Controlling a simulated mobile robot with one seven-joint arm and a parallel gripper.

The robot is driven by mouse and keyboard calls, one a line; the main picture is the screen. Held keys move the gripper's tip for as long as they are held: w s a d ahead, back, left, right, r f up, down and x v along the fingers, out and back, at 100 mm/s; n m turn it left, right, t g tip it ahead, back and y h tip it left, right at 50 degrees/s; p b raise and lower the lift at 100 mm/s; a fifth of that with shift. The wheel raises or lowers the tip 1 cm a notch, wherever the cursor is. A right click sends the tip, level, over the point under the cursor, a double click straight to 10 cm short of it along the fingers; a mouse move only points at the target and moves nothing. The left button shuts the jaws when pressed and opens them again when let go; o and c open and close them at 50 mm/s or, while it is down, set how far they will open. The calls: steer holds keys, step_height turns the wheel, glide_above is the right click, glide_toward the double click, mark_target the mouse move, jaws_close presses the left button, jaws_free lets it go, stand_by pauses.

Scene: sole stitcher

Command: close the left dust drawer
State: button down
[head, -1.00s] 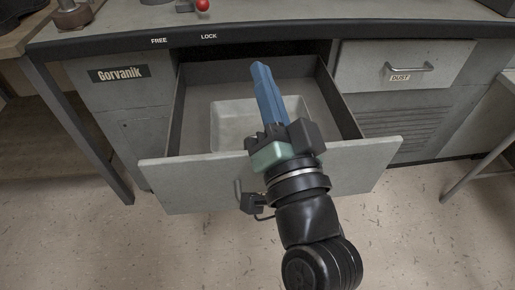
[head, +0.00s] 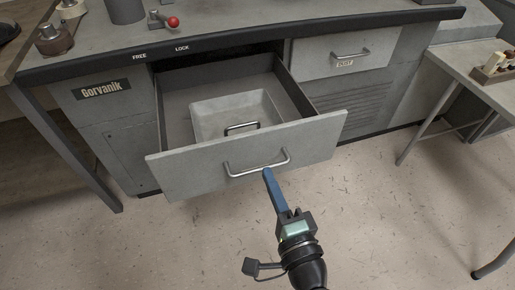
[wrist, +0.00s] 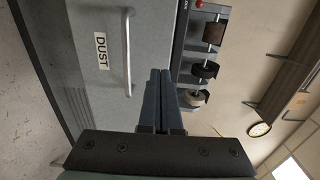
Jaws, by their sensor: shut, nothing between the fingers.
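The left dust drawer stands pulled out of the grey machine, its front panel (head: 200,170) toward me in the head view. Its silver bar handle (head: 245,171) is on that front. Inside it is a pale square bin (head: 205,120) with a small dark handle. My gripper (head: 267,172), with blue fingers, is shut and empty. Its tips appear at the lower side of the handle in the head view; I cannot tell whether they touch. In the wrist view, a panel with a bar handle (wrist: 127,55) and DUST label (wrist: 101,50) lies left of the fingers (wrist: 160,95); which drawer is unclear.
The right dust drawer (head: 315,63) is shut in the machine. A red-knobbed lever (head: 172,22) stands on the machine top above the open drawer. A side table (head: 465,62) is at the right. The floor (head: 400,220) in front is clear.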

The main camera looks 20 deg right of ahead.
mark_target(253, 141)
steer(key=w, duration=0.7)
steer(key=shift+w+a, duration=0.15)
steer(key=shift+w, duration=0.25)
